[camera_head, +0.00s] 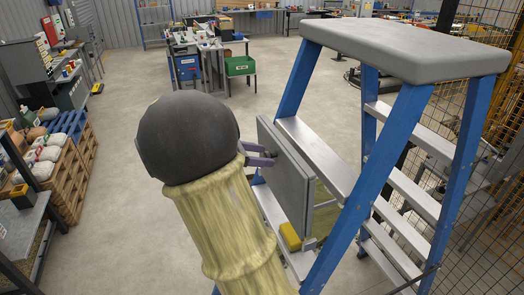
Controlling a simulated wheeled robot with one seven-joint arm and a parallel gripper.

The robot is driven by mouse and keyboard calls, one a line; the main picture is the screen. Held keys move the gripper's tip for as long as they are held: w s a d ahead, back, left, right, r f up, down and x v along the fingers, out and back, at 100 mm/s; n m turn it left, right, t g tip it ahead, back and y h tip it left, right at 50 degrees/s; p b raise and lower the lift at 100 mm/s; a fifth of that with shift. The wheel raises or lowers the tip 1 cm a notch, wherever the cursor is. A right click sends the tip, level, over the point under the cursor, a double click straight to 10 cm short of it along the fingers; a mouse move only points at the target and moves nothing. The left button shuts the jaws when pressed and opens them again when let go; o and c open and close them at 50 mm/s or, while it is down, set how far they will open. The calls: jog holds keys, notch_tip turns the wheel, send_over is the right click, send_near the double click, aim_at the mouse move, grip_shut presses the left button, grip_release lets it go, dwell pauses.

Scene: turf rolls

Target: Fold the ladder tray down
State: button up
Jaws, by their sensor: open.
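The blue stepladder (384,165) stands at the right with a thick grey top cap (405,48). Its tray (287,192) is a flat grey panel standing nearly upright against the ladder's near-left side, in front of the steps. My gripper (267,157) shows as two purple fingers at the left face of the tray, near its left edge. The fingers are open, with a small gap between them. I cannot tell whether they touch the panel. My dark rounded wrist and yellowish arm hide part of the gripper and the ladder's lower left.
A yellow piece (290,237) sits by a lower step. Wooden pallets (75,170) with sacks stand at the left. A workbench with a green bin (240,66) stands behind. A mesh fence (500,120) is close on the right. The concrete floor left of the ladder is clear.

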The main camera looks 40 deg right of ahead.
jog(key=shift+s+d+f, duration=0.1)
jog(key=shift+d+f, duration=0.1)
jog(key=shift+d, duration=0.25)
jog(key=shift+c, duration=0.3)
grip_shut()
jog(key=shift+a, duration=0.1)
